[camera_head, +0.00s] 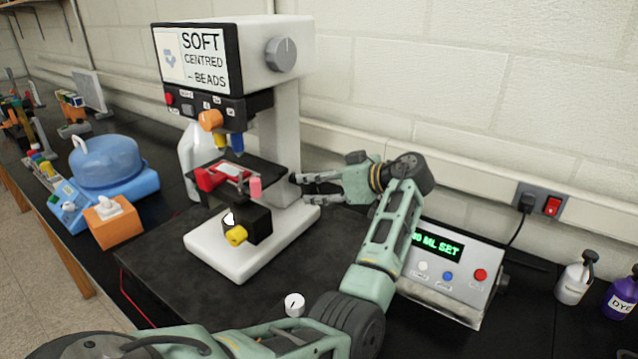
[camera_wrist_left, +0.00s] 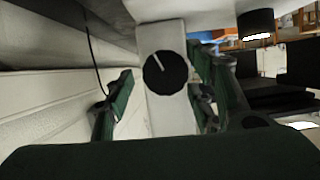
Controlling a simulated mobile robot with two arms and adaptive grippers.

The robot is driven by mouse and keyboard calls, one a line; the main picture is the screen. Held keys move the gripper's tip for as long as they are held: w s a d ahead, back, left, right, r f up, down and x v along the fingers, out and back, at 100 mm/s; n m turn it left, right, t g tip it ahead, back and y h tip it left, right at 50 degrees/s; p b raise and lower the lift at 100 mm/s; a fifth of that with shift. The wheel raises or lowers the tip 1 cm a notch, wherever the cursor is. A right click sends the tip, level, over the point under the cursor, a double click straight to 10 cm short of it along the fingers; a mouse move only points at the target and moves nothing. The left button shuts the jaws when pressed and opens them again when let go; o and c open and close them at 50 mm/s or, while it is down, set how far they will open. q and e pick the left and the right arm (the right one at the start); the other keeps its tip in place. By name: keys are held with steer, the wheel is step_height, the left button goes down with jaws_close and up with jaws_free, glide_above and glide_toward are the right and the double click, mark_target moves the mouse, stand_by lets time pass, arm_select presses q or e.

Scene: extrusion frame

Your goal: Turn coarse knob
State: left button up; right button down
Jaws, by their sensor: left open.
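A white microscope (camera_head: 287,110) stands on the bench with a lit screen. A black round knob (camera_wrist_left: 166,73) with a white pointer line sits on its white column in the left wrist view, the line tilted up and left. My left gripper (camera_head: 302,190) is open beside the column on its right side. Its fingers lie to either side of the knob in the left wrist view; I cannot tell whether they touch it. In the head view I cannot make out this knob clearly. A grey knob (camera_head: 281,54) sits on the microscope's upper side. My right gripper is out of view.
A red slide holder (camera_head: 210,180) is on the microscope stage. A control box (camera_head: 450,270) with a green display stands right of my arm. The wall runs close behind. A blue device with a domed lid (camera_head: 105,160) and an orange box (camera_head: 113,225) stand left.

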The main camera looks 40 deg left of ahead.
arm_select(q)
steer(key=v, duration=1.2)
steer(key=shift+o, duration=0.3)
steer(key=shift+n+t, duration=0.6)
steer(key=shift+n, duration=0.3)
steer(key=x, duration=0.4)
steer(key=s+x, duration=0.1)
steer(key=x, duration=0.7)
steer(key=shift+s+a+f, duration=0.1)
steer(key=shift+s, duration=0.2)
